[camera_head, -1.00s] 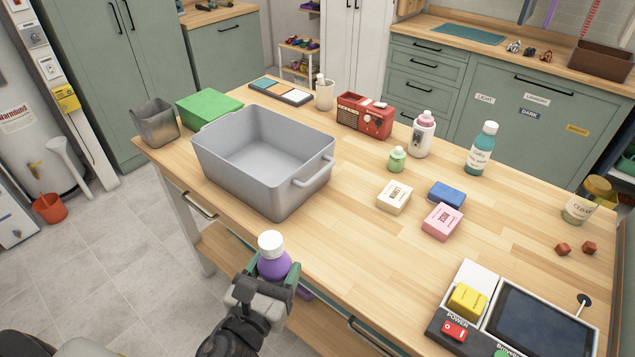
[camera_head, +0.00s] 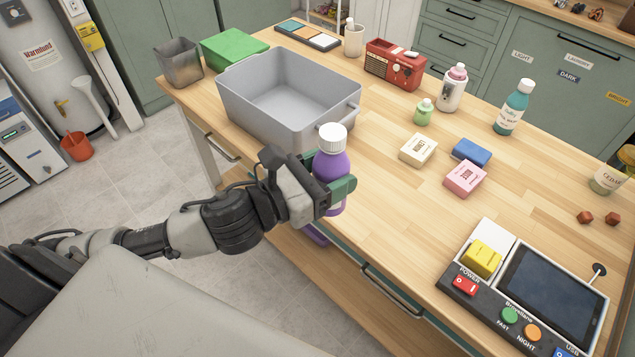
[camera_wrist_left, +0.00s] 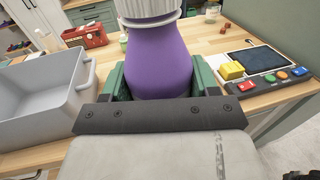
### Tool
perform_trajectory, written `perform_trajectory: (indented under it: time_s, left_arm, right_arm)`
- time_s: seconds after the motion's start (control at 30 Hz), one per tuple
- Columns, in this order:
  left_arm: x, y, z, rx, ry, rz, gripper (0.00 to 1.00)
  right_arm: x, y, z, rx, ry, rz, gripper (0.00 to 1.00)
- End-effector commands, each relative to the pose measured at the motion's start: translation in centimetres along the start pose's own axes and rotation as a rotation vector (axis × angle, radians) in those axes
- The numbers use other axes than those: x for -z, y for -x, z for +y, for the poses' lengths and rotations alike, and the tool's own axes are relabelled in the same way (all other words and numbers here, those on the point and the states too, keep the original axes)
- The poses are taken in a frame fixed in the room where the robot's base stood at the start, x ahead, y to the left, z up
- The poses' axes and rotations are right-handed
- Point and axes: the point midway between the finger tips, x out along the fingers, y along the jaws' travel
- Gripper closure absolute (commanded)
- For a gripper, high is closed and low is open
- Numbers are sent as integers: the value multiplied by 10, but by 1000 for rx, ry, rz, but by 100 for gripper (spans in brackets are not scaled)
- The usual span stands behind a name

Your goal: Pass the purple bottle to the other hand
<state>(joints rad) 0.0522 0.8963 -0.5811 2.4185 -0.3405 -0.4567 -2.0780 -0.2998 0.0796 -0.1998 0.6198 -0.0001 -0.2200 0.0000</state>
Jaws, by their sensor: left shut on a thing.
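The purple bottle (camera_head: 331,168) with a white cap is upright in my left gripper (camera_head: 338,187), whose green fingers are shut around its body. It is in front of the table's near edge, by the grey bin's near right corner. In the left wrist view the purple bottle (camera_wrist_left: 160,62) fills the middle, between the green fingers of the left gripper (camera_wrist_left: 160,85); the top of its cap is cut off. My right gripper is in neither view.
A grey bin (camera_head: 240,108) stands on the wooden table (camera_head: 390,215). Soap boxes (camera_head: 418,150), a blue sponge (camera_head: 471,152) and bottles stand farther back. A control panel (camera_head: 478,288) with a screen is at the right. The table's middle is largely clear.

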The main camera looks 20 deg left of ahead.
Motion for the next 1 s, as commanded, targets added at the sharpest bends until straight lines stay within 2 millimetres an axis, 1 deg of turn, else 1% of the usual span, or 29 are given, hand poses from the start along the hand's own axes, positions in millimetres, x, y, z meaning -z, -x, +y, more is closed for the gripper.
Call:
perform_trajectory:
  time_s: [0.03,0.4,1.0]
  left_arm:
    - [-7,-3,1,28,-10,-3,78]
    - [-36,-22,-8,218,-7,-5,78]
    - [-72,-45,-17,453,-6,-5,78]
  right_arm:
    - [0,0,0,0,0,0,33]
    - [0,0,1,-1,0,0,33]
    - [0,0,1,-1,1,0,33]
